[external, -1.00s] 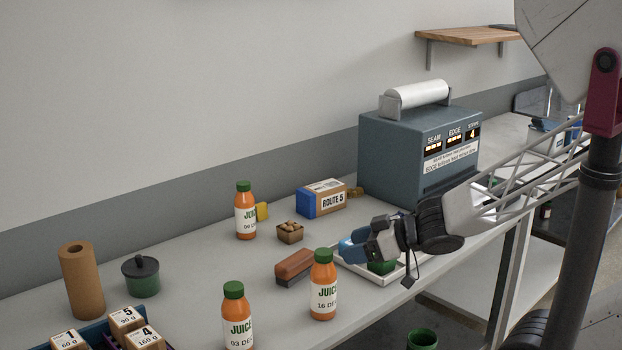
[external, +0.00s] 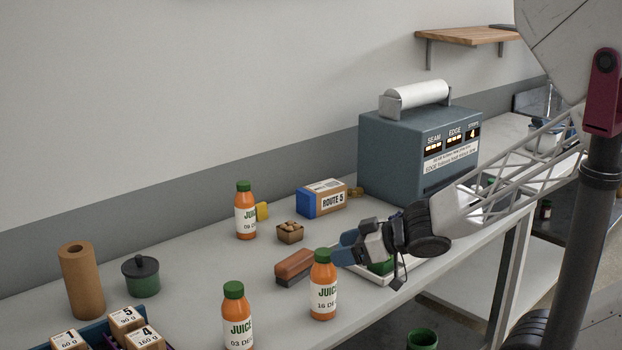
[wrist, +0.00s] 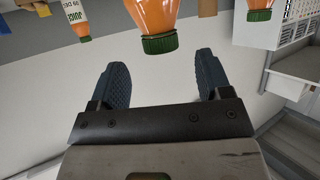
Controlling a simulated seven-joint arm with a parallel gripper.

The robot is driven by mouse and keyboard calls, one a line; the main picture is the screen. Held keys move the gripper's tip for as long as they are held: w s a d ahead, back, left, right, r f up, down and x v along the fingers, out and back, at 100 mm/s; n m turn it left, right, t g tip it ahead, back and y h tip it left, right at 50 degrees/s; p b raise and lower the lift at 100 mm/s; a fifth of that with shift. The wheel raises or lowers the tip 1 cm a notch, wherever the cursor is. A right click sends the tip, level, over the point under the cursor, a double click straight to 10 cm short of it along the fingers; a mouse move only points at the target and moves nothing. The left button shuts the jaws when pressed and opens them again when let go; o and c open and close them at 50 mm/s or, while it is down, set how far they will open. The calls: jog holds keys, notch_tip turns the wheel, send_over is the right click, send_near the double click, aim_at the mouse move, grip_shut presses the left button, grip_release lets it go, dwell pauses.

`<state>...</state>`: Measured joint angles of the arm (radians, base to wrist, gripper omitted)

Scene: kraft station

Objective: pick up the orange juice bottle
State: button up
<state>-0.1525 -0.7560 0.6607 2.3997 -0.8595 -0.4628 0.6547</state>
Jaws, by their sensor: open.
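Three orange juice bottles with green caps stand upright on the bench in the external view: a 16 DEC bottle (external: 323,292) at front centre, a 03 DEC bottle (external: 237,322) to its left, and another bottle (external: 246,214) farther back. My gripper (external: 346,248) is open and empty, just right of the front-centre bottle's cap. In the wrist view, picture upside down, one bottle (wrist: 153,14) lies ahead between the open fingers (wrist: 162,78), apart from them. Other bottles show at upper left (wrist: 76,14) and upper right (wrist: 261,4).
A brown-red block (external: 295,266) lies behind the front-centre bottle. A white tray (external: 376,276) with a green item is under my gripper. A small box (external: 290,233), a Route 5 box (external: 322,198) and a blue-grey machine (external: 400,155) stand behind.

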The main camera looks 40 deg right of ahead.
aim_at(324, 251)
jog(key=shift+w+a, duration=0.1)
jog(key=shift+x, duration=2.45)
jog(key=shift+c, duration=0.4)
grip_shut()
